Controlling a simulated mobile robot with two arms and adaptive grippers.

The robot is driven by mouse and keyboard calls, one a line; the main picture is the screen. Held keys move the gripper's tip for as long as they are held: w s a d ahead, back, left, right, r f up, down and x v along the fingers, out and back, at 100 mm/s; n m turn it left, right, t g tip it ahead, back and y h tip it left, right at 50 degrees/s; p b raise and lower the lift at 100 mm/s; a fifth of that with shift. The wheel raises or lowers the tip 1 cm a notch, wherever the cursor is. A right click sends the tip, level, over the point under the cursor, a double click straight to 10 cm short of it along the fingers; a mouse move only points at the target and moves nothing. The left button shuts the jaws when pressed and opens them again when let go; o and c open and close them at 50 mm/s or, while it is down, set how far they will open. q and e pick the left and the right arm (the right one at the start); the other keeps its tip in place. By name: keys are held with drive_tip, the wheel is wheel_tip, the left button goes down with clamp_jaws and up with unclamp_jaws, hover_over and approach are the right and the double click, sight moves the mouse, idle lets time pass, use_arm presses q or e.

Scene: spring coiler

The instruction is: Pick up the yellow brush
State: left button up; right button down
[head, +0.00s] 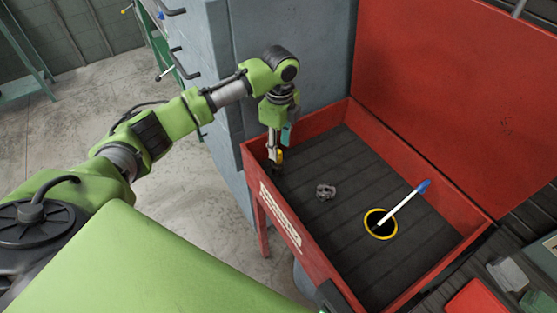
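My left gripper (276,158) points down inside the left corner of a red tray (292,225) with a dark ribbed floor. A small yellow piece (280,154) shows at its fingertips. It may be part of the yellow brush, but it is too small and too covered to be sure. I cannot tell whether the fingers are closed on it or beside it. No other clear yellow brush shows. My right gripper is not in view.
A yellow-rimmed round opening (371,231) is in the tray, with a white, blue-tipped stick (405,206) leaning from it. A small grey lump (325,192) lies nearby. A tall red panel (460,90) rises behind. A grey cabinet (225,90) stands left.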

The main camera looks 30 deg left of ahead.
sight(278, 162)
use_arm(q)
wheel_tip(278, 162, down, 4)
drive_tip(key=shift+a+r+p, duration=0.15)
drive_tip(key=shift+r+p, duration=0.05)
drive_tip(key=shift+p, duration=0.3)
drive_tip(key=shift+f, duration=0.25)
clamp_jaws()
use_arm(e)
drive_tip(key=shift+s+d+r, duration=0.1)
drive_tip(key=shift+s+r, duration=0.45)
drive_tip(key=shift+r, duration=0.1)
